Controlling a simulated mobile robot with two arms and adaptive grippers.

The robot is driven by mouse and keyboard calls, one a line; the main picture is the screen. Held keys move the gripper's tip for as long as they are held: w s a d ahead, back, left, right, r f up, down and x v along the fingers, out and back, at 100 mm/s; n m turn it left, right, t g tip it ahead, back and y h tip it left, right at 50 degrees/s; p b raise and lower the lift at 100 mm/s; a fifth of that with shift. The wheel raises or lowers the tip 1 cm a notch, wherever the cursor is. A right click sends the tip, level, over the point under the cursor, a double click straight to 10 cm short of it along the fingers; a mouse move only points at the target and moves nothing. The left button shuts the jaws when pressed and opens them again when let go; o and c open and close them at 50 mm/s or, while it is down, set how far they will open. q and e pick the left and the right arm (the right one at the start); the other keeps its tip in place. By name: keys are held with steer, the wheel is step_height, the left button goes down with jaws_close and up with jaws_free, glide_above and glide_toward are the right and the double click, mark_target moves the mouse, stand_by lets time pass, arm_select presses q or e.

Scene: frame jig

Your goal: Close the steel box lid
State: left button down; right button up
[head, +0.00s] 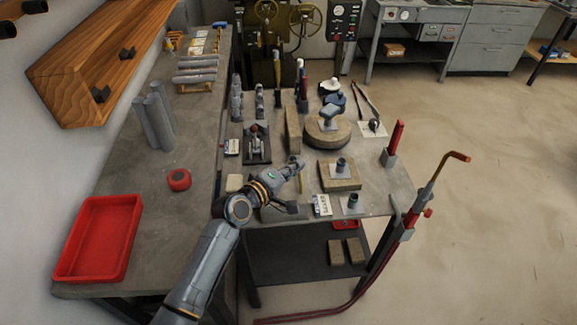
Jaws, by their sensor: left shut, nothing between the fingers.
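My left gripper (297,165) is at the end of the grey arm that comes in from the bottom, low over the front part of the work table (385,187). Its fingers are shut and hold nothing. A dark grey object (290,208) shows partly below my left wrist at the table's front edge. The arm hides the rest, and I cannot tell whether it is the steel box. No box or lid can be made out clearly. My right gripper is not in view.
A dark clamp fixture (257,150) stands behind the arm. A square block (340,180) with a grey fitting is to the right of the gripper, and a round block (327,135) is behind it. A red tray (98,240) lies on the left bench.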

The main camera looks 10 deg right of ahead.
arm_select(q)
steer(key=shift+d+f+b, duration=0.3)
steer(key=shift+d+f, duration=0.15)
steer(key=shift+f, duration=0.25)
